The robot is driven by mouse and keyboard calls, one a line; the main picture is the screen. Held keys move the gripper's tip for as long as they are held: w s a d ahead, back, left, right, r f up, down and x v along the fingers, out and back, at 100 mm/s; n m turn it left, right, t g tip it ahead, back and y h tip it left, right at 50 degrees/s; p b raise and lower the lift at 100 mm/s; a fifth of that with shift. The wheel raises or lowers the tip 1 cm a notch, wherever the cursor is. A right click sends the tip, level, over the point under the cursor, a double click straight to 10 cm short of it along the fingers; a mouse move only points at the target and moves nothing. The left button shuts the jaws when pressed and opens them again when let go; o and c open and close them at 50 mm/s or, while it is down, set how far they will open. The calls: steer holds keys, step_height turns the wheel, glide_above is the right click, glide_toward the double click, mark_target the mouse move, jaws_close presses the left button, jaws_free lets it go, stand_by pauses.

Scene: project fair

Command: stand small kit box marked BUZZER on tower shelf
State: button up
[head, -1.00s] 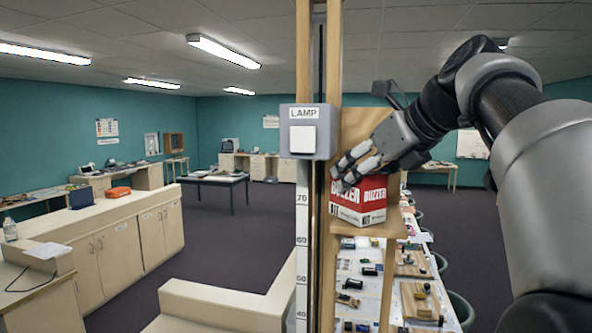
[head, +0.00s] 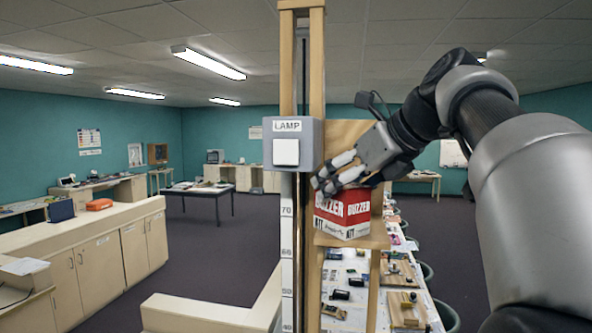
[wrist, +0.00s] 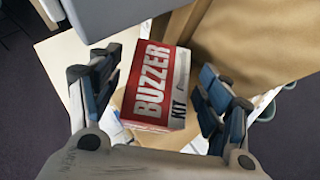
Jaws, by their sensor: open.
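The small red and white kit box (head: 343,220) marked BUZZER stands upright on the wooden tower shelf (head: 378,239). In the wrist view the box (wrist: 158,85) shows its BUZZER KIT face between my fingers. My gripper (head: 324,183) is open at the top of the box, and its fingers cover part of the box's upper edge in the head view.
A grey box with a LAMP label (head: 292,145) sits on the tower's post, left of the shelf. A wooden panel (head: 345,135) rises behind the kit box. A long table (head: 350,268) with several parts lies below and beyond. Open floor (head: 215,240) is at left.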

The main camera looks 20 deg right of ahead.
steer(key=v, duration=1.1)
steer(key=shift+s, duration=0.35)
steer(key=shift+r, duration=0.15)
